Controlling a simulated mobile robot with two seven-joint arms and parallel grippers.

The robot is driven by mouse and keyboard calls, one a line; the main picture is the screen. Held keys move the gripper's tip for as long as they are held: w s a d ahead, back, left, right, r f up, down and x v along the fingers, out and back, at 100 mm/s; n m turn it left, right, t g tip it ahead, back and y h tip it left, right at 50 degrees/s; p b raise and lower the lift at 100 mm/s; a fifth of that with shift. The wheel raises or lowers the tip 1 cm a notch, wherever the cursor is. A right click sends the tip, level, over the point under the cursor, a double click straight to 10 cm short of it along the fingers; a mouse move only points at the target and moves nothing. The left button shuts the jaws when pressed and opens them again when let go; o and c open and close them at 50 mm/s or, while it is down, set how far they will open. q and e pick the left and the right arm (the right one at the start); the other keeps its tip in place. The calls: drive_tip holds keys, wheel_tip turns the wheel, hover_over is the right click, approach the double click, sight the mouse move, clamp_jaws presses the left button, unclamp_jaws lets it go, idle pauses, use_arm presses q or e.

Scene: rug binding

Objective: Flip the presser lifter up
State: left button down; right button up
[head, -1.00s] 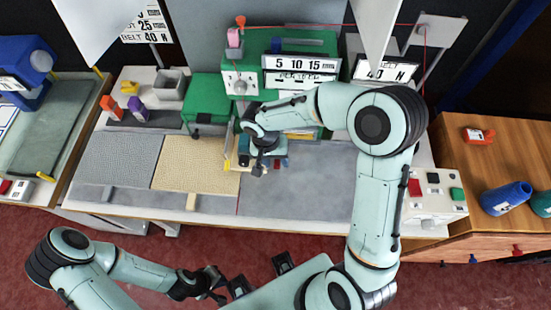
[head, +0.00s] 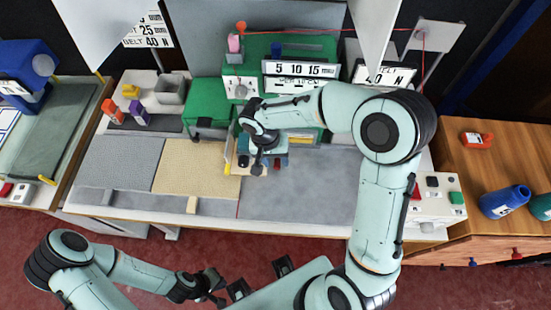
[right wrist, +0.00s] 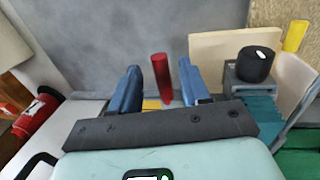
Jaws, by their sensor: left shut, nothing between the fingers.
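In the right wrist view, a red rod-shaped handle (right wrist: 161,77), likely the presser lifter, stands between the two blue fingers of my right gripper (right wrist: 162,88). The fingers are apart, with a visible gap on each side of the handle. In the head view, my right gripper (head: 268,163) is low at the front of the green machine (head: 300,47), and my own arm hides much of that area. My left gripper (head: 214,289) is shut and empty, in front of the table's near edge.
In the right wrist view, a black knob (right wrist: 255,63) on a grey block and a cream plate (right wrist: 232,48) stand close right of the fingers. The grey table surface (head: 300,190) is clear to the right. A control box (head: 436,196) stands at the right end.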

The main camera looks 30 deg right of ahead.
drive_tip(key=shift+f, duration=0.1)
use_arm(q)
drive_tip(key=shift+w+r+p, duration=0.55)
drive_tip(key=shift+r+p, duration=0.05)
drive_tip(key=shift+r, duration=0.15)
use_arm(e)
wheel_tip(320, 180, up, 13)
drive_tip(key=w+a, duration=0.1)
drive_tip(key=a, duration=0.1)
drive_tip(key=shift+w+a, duration=0.15)
use_arm(q)
drive_tip(key=shift+s, duration=0.15)
